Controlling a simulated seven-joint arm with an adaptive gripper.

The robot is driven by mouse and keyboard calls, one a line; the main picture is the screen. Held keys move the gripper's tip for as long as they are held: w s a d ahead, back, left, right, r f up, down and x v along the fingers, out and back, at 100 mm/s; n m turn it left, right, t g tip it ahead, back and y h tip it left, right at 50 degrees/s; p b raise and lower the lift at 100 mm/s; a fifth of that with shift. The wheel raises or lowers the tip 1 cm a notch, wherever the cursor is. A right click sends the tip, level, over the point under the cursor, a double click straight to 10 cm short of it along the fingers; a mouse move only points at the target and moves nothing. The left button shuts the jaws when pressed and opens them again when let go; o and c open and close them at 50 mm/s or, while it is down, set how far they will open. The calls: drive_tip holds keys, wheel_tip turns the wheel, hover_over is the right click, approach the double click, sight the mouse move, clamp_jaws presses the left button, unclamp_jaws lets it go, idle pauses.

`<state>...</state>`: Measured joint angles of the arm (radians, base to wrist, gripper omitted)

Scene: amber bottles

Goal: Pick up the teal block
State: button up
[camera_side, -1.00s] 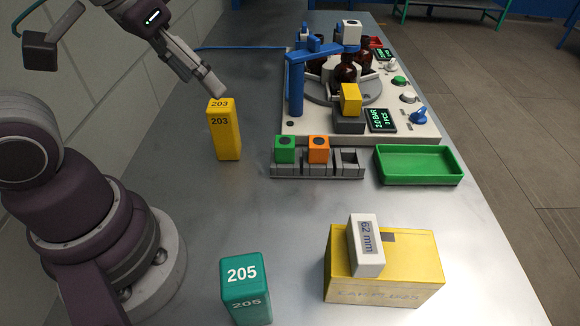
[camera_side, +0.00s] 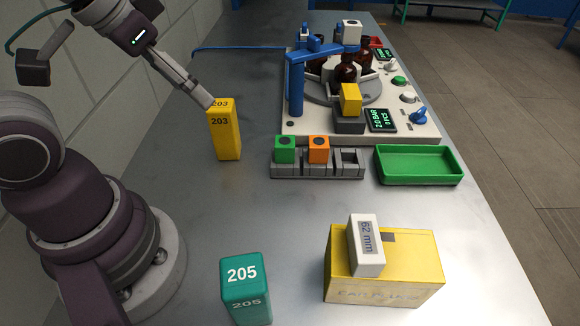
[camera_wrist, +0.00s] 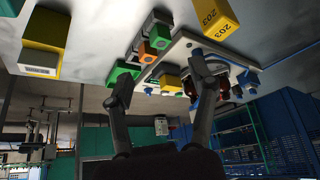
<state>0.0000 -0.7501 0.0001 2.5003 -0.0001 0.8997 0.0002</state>
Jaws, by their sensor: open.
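The teal block (camera_side: 246,290), marked 205, stands upright on the metal table at the front of the side view. Its lower end is cut off by the frame edge. My gripper (camera_side: 208,103) is well behind it, close to the top of the yellow block 203; I cannot tell from this view whether they touch. In the wrist view my gripper (camera_wrist: 161,78) has its two fingers spread apart with nothing held between them. A green shape is cut off at the top left corner there; I cannot tell whether it is the teal block.
The yellow block (camera_side: 224,132) stands upright by my gripper. A rack (camera_side: 317,171) holds a green and an orange block. A green tray (camera_side: 420,166), a bottle machine (camera_side: 425,128) and a yellow carton (camera_side: 400,265) bearing a white block (camera_side: 366,245) are to the right.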

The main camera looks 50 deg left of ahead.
drive_tip(key=o, duration=0.4)
drive_tip(key=n+g, duration=0.6)
drive_tip(key=n, duration=0.5)
hover_over(246, 286)
drive_tip(key=w+a, duration=0.1)
drive_tip(key=a, duration=0.1)
drive_tip(key=f, duration=0.4)
drive_tip(key=shift+d, duration=0.25)
drive_tip(key=f, duration=1)
drive_tip(key=shift+s+d+f, duration=0.15)
drive_tip(key=shift+s+f, duration=0.1)
